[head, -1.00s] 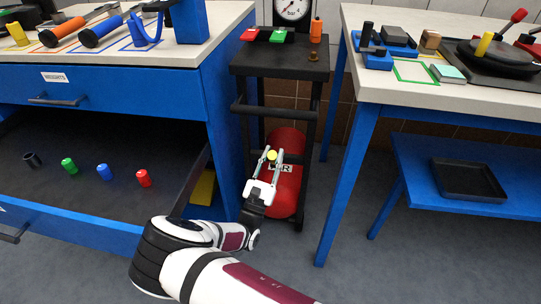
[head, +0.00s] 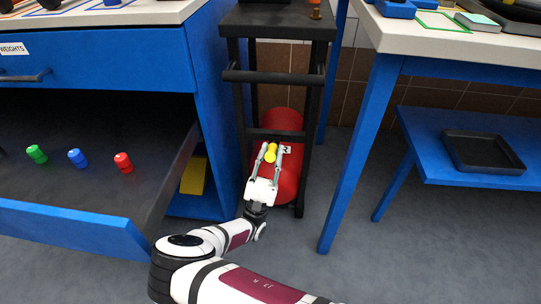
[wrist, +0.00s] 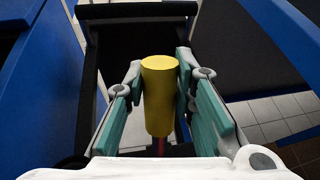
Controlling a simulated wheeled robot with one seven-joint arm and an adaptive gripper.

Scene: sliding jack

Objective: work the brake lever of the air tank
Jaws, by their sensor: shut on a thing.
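The red air tank (head: 290,186) stands on the lower part of a black cart between two blue benches. The yellow grip of the brake lever (head: 270,152) shows in front of the tank. My gripper (head: 268,158) reaches in from below, with one finger on each side of the yellow grip. In the wrist view the yellow cylinder (wrist: 160,95) stands upright between the fingers, and my gripper (wrist: 159,88) is shut on it. A thin reddish stem shows just below it. The lever's pivot is hidden.
The black cart's handle bar (head: 275,76) crosses above my gripper. An open drawer (head: 75,222) with several coloured weights juts out at the left. At the right, the bench's blue leg (head: 352,165) stands close, with a black tray (head: 482,152) on its shelf. The floor between is clear.

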